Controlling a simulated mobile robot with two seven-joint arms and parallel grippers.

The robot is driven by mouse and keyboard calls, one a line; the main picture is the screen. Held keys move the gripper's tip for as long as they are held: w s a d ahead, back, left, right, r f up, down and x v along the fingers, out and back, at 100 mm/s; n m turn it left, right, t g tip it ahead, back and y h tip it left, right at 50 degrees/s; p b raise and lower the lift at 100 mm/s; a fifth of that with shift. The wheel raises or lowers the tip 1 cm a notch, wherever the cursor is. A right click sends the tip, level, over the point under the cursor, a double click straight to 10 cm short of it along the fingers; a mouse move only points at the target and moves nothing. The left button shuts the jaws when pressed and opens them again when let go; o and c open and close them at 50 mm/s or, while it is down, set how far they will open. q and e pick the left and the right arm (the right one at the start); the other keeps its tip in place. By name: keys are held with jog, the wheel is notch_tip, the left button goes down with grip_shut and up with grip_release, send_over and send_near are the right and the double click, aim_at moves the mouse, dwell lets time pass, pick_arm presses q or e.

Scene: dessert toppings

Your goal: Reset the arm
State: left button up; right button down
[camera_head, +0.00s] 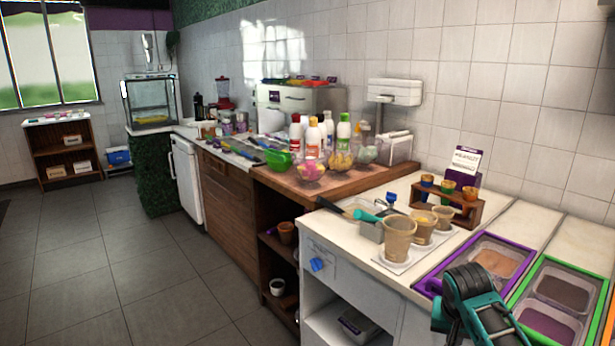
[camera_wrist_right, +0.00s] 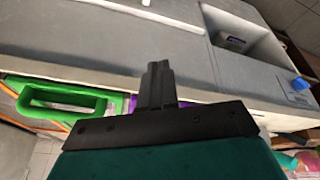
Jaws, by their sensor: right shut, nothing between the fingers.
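My right gripper (camera_wrist_right: 157,72) shows in the wrist view with its two black fingers pressed together and nothing between them. In the head view my teal and black right arm (camera_head: 475,305) is at the lower right, in front of the purple-framed topping tub (camera_head: 495,262) and the green-framed topping tub (camera_head: 565,288). The fingertips cannot be made out there. In the wrist view the green frame (camera_wrist_right: 60,103) lies to the left of the fingers. My left gripper is in neither view.
Several tan cups (camera_head: 398,240) stand on a white tray on the counter. Behind them a wooden rack (camera_head: 447,202) holds small coloured cups. Bottles (camera_head: 313,140) and bowls (camera_head: 340,162) crowd the wooden counter farther left. The tiled floor (camera_head: 150,270) at left is clear.

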jog(key=s+a+f+n+y, duration=0.1)
jog(key=s+a+f+n, duration=0.25)
jog(key=s, duration=0.75)
jog(key=s+a+f+n+y, duration=0.15)
jog(key=s+a, duration=0.25)
jog(key=s, duration=0.6)
jog(key=s+a+r+n, duration=0.1)
jog(key=s+r+n, duration=0.15)
jog(key=s, duration=0.65)
jog(key=w+a+f+t+y, duration=0.2)
jog(key=w+a+f+t, duration=0.1)
jog(key=w+f+t, duration=0.3)
jog(key=shift+w+f+t, duration=0.35)
jog(key=shift+f+t, duration=0.45)
jog(key=shift+f, duration=0.45)
jog(key=shift+a, duration=0.1)
